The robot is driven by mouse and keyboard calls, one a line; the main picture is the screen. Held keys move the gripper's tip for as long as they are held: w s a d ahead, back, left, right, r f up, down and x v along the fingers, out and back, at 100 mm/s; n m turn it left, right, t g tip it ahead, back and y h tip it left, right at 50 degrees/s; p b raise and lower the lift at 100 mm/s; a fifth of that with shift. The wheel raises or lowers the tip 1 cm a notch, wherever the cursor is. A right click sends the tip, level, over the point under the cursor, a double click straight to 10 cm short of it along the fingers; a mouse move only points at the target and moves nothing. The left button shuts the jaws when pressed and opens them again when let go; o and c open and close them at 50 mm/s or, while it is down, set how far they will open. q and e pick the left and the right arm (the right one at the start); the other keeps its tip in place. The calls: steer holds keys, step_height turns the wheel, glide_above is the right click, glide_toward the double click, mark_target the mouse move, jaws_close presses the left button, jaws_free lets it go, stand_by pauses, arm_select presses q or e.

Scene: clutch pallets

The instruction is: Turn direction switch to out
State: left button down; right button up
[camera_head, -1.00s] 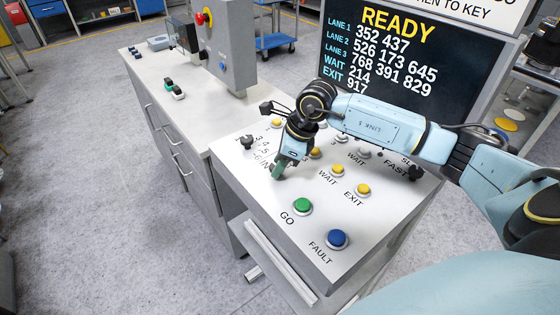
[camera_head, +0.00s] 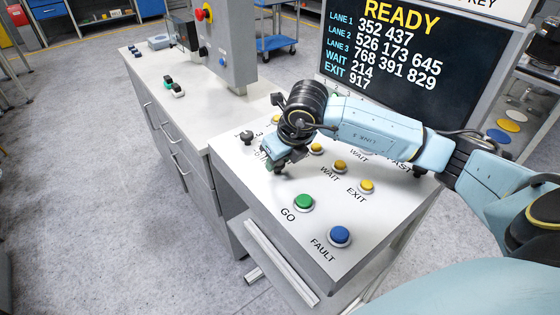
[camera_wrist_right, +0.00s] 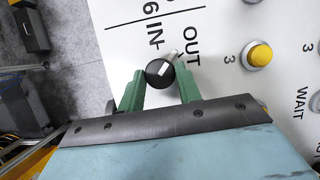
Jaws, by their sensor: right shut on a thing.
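The direction switch is a round black knob (camera_wrist_right: 160,72) with a white mark, on the white panel between the IN and OUT labels in the right wrist view. The OUT label (camera_wrist_right: 191,47) is above and right of the knob. The white mark points roughly right, slightly up. My right gripper (camera_wrist_right: 161,80) has its green fingers on both sides of the knob and is shut on it. In the head view my right gripper (camera_head: 274,168) is down at the panel and hides the knob. My left gripper is not in view.
On the panel are a green GO button (camera_head: 304,202), a blue FAULT button (camera_head: 340,234), several yellow buttons such as EXIT (camera_head: 366,186), and another black knob (camera_head: 247,138) left of my gripper. A screen (camera_head: 400,60) reading READY stands behind.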

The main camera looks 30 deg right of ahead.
steer(key=shift+a+m+h+b, duration=0.15)
steer(key=shift+m+h+b, duration=0.45)
steer(key=shift+m, duration=1)
steer(key=o, duration=1)
steer(key=shift+c, duration=0.2)
steer(key=v, duration=1.3)
steer(key=shift+r, duration=0.25)
steer(key=shift+r, duration=0.1)
